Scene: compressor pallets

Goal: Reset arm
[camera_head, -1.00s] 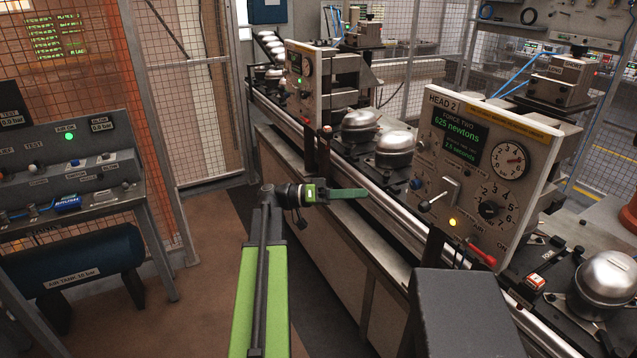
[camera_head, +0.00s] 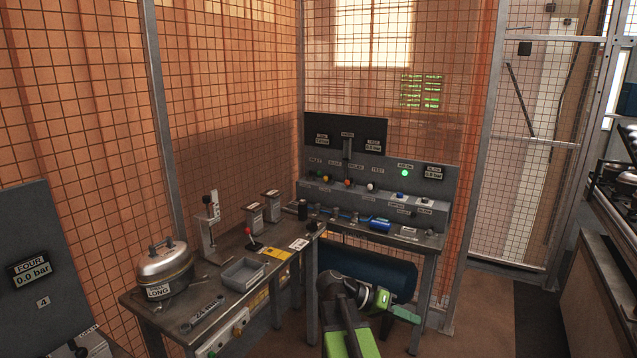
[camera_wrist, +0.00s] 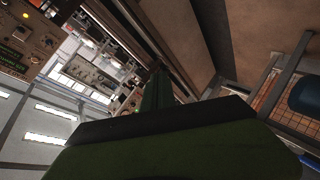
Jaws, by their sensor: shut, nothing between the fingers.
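My gripper (camera_head: 405,314) is in the lower middle of the head view, at the end of my green arm. Its green fingers are shut with nothing between them and point to the right.
A work table (camera_head: 190,325) at left carries a silver compressor (camera_head: 165,268), a grey tray (camera_head: 243,274) and a lever with a red knob (camera_head: 248,236). A control panel (camera_head: 375,188) stands behind. Mesh fence (camera_head: 230,110) closes the back. Open floor (camera_head: 480,320) lies right of my gripper.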

